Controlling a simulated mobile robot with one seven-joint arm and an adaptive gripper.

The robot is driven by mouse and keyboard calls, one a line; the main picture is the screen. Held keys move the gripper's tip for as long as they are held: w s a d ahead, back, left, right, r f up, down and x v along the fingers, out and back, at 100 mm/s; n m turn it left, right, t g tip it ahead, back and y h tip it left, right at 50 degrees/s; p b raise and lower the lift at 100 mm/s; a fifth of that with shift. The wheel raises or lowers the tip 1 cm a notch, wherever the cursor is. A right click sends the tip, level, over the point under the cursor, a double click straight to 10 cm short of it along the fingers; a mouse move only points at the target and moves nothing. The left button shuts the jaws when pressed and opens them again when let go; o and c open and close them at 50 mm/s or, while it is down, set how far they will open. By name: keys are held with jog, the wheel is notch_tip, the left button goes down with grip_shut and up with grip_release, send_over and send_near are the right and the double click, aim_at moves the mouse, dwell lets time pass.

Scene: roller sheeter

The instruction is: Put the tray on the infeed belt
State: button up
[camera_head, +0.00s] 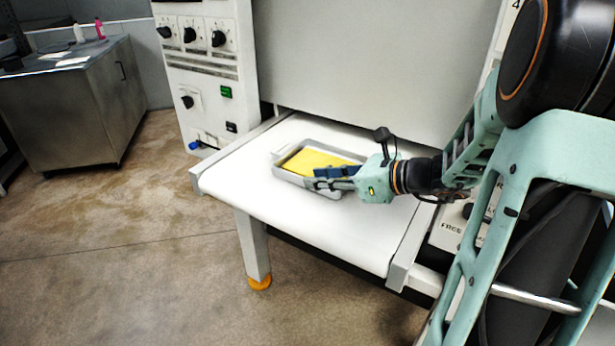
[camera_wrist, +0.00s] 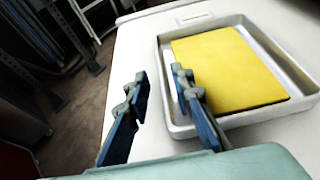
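The tray (camera_head: 288,177) is a shallow grey metal pan with a flat yellow slab (camera_head: 309,159) in it. It sits flat on the white infeed belt (camera_head: 235,182). In the wrist view the tray (camera_wrist: 250,116) is at the upper right with the yellow slab (camera_wrist: 228,70) inside. My gripper (camera_head: 320,178) is at the tray's near edge. In the wrist view my gripper's blue fingers (camera_wrist: 158,73) are spread apart. One finger is outside the tray's left wall and the other is above its inner side, with the rim showing between them.
The machine's grey panel (camera_head: 370,60) stands behind the belt. A control panel with knobs (camera_head: 205,60) is at the left of it. A steel cabinet (camera_head: 75,110) with bottles on top stands at the far left. The belt around the tray is clear.

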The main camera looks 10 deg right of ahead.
jog(key=v, duration=0.8)
jog(key=shift+a, duration=0.1)
jog(key=shift+p, duration=0.3)
